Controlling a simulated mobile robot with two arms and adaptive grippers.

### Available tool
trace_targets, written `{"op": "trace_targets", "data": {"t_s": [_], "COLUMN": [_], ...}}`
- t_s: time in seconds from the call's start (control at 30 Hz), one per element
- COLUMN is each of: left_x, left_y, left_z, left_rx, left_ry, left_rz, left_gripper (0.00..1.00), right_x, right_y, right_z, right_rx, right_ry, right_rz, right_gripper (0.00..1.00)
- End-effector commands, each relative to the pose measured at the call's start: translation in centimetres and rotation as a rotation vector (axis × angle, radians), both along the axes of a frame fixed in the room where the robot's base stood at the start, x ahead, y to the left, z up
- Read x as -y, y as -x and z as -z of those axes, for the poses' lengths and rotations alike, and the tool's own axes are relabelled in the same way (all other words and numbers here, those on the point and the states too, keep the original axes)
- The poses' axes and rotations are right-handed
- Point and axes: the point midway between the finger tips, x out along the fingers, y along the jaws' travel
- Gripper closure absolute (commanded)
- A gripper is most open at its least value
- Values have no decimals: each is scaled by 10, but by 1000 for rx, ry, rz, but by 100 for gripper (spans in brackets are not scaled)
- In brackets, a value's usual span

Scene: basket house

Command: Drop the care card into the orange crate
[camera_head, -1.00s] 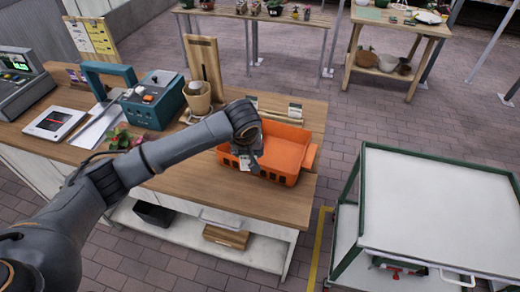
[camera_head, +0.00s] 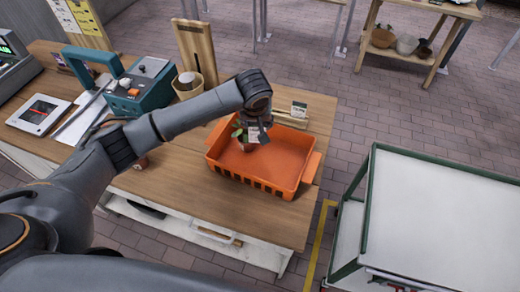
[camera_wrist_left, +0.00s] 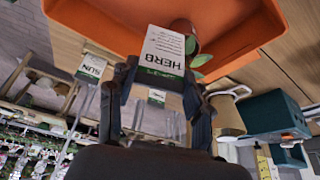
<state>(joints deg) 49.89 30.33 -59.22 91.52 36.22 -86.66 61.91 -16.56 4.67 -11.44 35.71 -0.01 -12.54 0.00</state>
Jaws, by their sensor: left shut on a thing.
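The care card (camera_wrist_left: 163,52) is white with "HERB" and small print on it, and stands between my left gripper's fingers (camera_wrist_left: 157,82) in the left wrist view. In the head view my left gripper (camera_head: 256,128) is shut on the card (camera_head: 253,135), over the back part of the orange crate (camera_head: 283,167). A small potted plant with green leaves (camera_wrist_left: 200,55) is in the crate, close beside the card. The gripper partly hides the plant in the head view. My right gripper is not in view.
Behind the crate stand small label cards (camera_head: 299,108), one reading "SUN" (camera_wrist_left: 92,67) in the left wrist view. A teal machine (camera_head: 138,92) and a round pot (camera_head: 188,84) stand to the left. A white-topped cart (camera_head: 440,215) is at right. The crate's front floor is clear.

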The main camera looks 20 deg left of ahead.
Motion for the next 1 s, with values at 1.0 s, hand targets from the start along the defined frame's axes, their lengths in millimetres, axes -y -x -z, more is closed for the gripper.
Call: {"op": "trace_targets", "data": {"t_s": [1.0], "left_x": [0], "left_y": [1], "left_z": [58], "left_rx": [0], "left_ry": [0], "left_rz": [1], "left_gripper": [40], "right_x": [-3], "right_y": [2], "right_z": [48], "right_rx": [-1], "right_ry": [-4], "right_rz": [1], "right_gripper": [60]}}
